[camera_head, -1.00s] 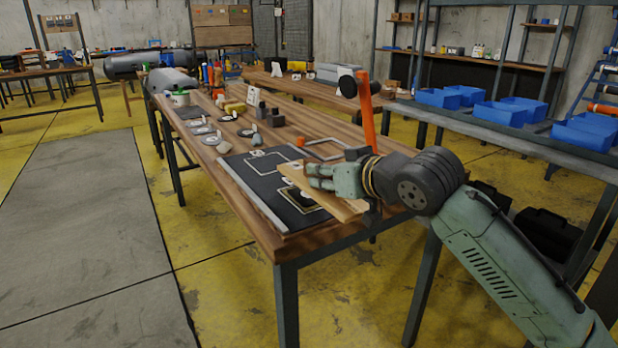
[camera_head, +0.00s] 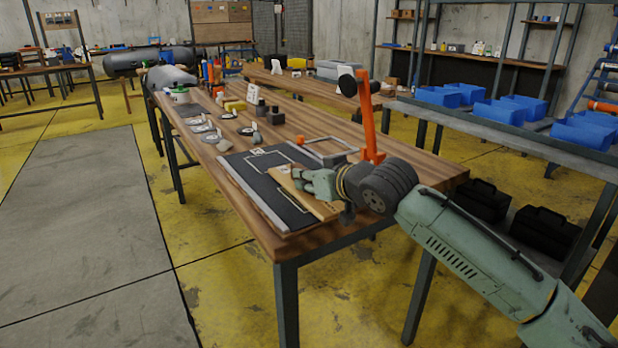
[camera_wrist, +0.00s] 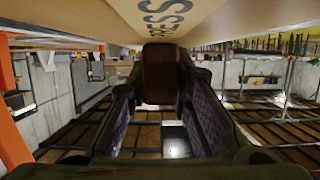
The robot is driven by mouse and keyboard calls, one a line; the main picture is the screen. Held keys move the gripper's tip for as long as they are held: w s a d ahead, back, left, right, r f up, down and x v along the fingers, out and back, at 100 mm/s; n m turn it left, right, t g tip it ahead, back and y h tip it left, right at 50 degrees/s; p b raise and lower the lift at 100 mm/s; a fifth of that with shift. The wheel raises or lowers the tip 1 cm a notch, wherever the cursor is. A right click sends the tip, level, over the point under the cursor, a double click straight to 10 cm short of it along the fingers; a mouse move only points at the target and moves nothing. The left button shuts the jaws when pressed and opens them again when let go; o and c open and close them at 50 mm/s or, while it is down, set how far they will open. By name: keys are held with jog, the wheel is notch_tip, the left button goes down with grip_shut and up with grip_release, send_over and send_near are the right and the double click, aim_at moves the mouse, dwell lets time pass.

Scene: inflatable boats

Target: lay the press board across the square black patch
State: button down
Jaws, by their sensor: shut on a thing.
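The press board (camera_head: 312,202), a light wooden board, is over the near right part of the dark mat (camera_head: 252,182) in the head view. My gripper (camera_head: 303,178) is at its upper side. In the wrist view the board (camera_wrist: 110,14) spans the top, lettered "PRESS". There my gripper (camera_wrist: 160,85) is shut on a brown block (camera_wrist: 160,68) below the lettering, seemingly the board's handle. The square black patch is hidden, seemingly under the board. I cannot tell whether the board touches the mat.
An orange upright post (camera_head: 367,120) stands just behind my wrist. A grey frame (camera_head: 325,148) lies beyond the mat. Small discs and blocks stand farther along the wooden table (camera_head: 240,200). Blue bins (camera_head: 500,113) sit on the rack at right.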

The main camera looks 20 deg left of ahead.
jog(key=shift+f, duration=0.15)
jog(key=c, duration=1.4)
grip_release()
jog(key=shift+c, duration=0.2)
